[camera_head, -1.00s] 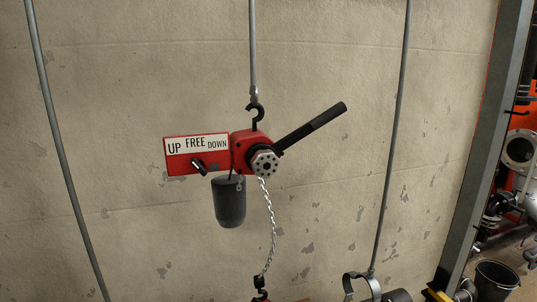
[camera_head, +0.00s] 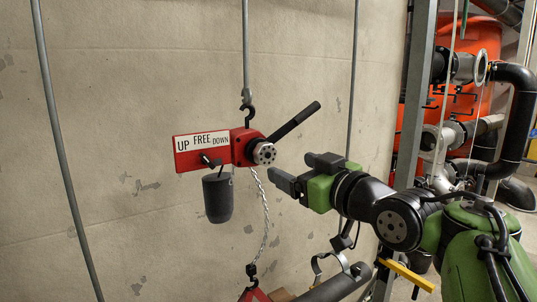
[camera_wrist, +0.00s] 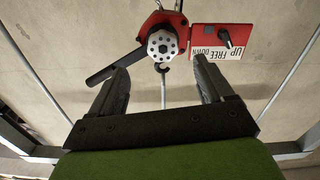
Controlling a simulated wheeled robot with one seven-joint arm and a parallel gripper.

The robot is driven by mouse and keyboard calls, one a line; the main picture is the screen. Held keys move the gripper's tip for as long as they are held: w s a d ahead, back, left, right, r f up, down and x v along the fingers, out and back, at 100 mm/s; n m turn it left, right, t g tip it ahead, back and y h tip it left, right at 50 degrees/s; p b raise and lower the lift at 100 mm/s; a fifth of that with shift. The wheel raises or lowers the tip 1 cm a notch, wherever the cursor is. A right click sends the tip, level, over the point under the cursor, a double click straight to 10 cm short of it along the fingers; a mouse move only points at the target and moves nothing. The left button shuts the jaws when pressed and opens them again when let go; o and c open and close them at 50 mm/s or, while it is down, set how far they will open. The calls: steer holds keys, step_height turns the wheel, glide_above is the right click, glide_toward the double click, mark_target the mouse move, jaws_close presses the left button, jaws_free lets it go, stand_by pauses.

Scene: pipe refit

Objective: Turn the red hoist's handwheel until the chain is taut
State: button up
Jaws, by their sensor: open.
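The red hoist (camera_head: 242,148) hangs by a hook from a grey rod in front of the wall. Its round grey handwheel (camera_head: 264,153) with holes faces me, and a black lever points up and right. In the wrist view the handwheel (camera_wrist: 162,45) lies beyond the fingertips, roughly between them. The chain (camera_head: 264,215) hangs below the hoist in a bowed, slack curve down to a lower hook. My gripper (camera_head: 294,173) is open and empty, to the right of the handwheel and apart from it.
A label plate (camera_head: 202,142) reads UP, FREE, DOWN with a small black selector (camera_head: 209,161). A dark chain container (camera_head: 218,197) hangs below. Rods (camera_head: 60,150) stand left and right. A pipe (camera_head: 338,284) lies low. A steel post and pipework (camera_head: 470,130) are at right.

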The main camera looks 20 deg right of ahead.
mark_target(268, 157)
steer(key=p+x, duration=0.1)
steer(key=x, duration=0.4)
steer(key=p+x, duration=0.1)
steer(key=x, duration=0.3)
steer(key=shift+w+a, duration=0.25)
steer(key=shift+a, duration=0.1)
steer(key=shift+s, duration=0.1)
steer(key=c, duration=1)
